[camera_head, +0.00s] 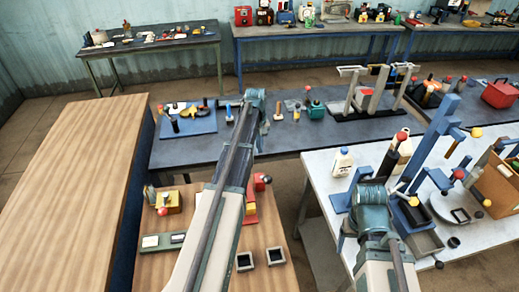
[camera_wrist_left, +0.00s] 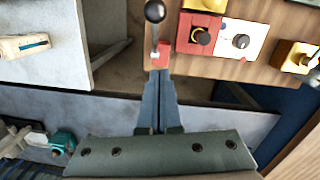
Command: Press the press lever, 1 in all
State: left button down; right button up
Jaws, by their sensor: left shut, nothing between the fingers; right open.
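A lever with a black ball knob (camera_wrist_left: 155,12) stands on a small red base (camera_wrist_left: 163,55) at the edge of the wooden table in the left wrist view. A red part (camera_head: 259,184) at that table's far right corner in the head view looks like the same fixture. My left gripper (camera_wrist_left: 158,73) is shut and empty; its tips are right at the red base, and I cannot tell whether they touch. In the head view my left arm hides it. My right arm reaches over the white table; its gripper is hidden from view.
A blue upright stand (camera_head: 432,138) and a white bottle (camera_head: 342,162) are on the white table (camera_head: 325,182). A yellow-and-black fixture (camera_head: 168,201) and two small square cups (camera_head: 275,255) are on the wooden table. The long wooden top (camera_head: 70,190) at left is bare.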

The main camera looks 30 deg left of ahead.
aim_at(266, 179)
pick_arm(q)
jog(key=s+d+f+b, duration=0.2)
jog(key=d+f+b, duration=0.1)
jog(key=f+b, duration=0.4)
jog(key=shift+s+d+f, duration=0.2)
jog(key=shift+s+f, duration=0.1)
jog(key=shift+f, duration=0.3)
jog(key=shift+s+d, duration=0.1)
